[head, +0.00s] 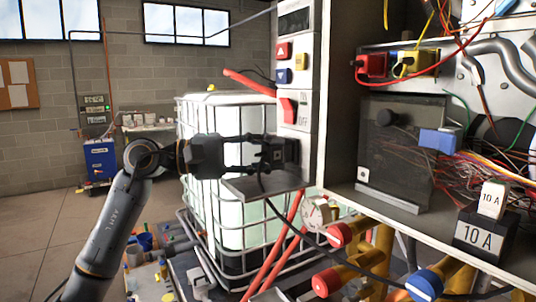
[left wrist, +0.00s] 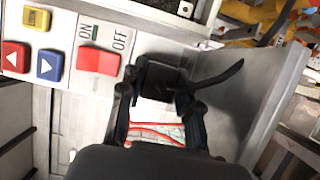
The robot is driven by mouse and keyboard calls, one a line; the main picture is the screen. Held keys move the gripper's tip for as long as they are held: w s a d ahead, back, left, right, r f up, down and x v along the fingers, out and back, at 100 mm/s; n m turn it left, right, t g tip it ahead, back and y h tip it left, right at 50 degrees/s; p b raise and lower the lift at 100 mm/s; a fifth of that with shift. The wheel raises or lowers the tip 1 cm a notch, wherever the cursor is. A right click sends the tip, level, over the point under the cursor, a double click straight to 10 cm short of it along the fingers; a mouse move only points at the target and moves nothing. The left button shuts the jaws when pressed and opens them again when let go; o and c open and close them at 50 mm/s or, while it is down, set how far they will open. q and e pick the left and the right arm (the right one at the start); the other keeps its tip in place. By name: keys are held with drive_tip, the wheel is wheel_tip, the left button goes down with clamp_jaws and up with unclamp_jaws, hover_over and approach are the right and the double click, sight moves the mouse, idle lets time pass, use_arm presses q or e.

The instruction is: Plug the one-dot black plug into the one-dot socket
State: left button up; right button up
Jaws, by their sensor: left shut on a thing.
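My left gripper (head: 268,154) reaches in from the left, level with the lower end of the grey control panel. Its fingers, also in the left wrist view (left wrist: 163,95), are shut on a black plug (left wrist: 160,86). A black cable (head: 305,218) hangs down from it and runs right. The plug is up against the dark socket area (head: 291,152) below the red switch. I cannot tell whether it is seated, and no dots are readable. My right gripper is not in view.
The panel carries a red ON/OFF switch (head: 288,111), a blue button (head: 283,76) and a yellow button (head: 301,61). A metal ledge (head: 262,186) juts out beneath the gripper. An open cabinet with wires and a 10 A block (head: 478,240) stands right.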

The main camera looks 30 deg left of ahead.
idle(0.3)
use_arm(q)
drive_tip(key=shift+b, duration=0.5)
idle(1.0)
drive_tip(key=shift+w+d+p, duration=0.3)
drive_tip(key=shift+w, duration=0.2)
idle(0.4)
drive_tip(key=o, duration=1.2)
drive_tip(key=shift+a, duration=0.1)
drive_tip(key=shift+s+a, duration=0.2)
drive_tip(key=shift+a, duration=0.05)
drive_tip(key=shift+v, duration=3.6)
drive_tip(key=shift+s+d+f, duration=0.1)
